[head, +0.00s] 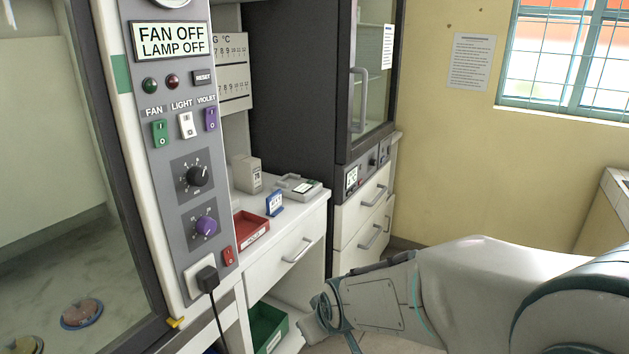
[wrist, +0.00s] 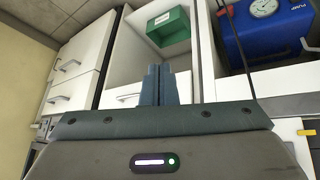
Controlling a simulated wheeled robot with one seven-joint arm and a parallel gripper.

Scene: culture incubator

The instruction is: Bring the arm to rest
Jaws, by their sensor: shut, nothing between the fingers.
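My gripper shows in the wrist view (wrist: 161,85), its two dark fingers close together with nothing between them. In that view the fingers point toward an open white cabinet space with a green bin in it. In the head view my arm reaches in from the right, low in the picture. Its far end is beside the lower drawers and the green bin, and the fingertips cannot be made out there.
The control panel (head: 178,140) of a glass-fronted cabinet stands at left, with a plugged-in cord. The green bin (head: 267,326) sits low. A red tray (head: 250,230) rests on the white counter. A blue pump unit (wrist: 268,32) is at right in the wrist view.

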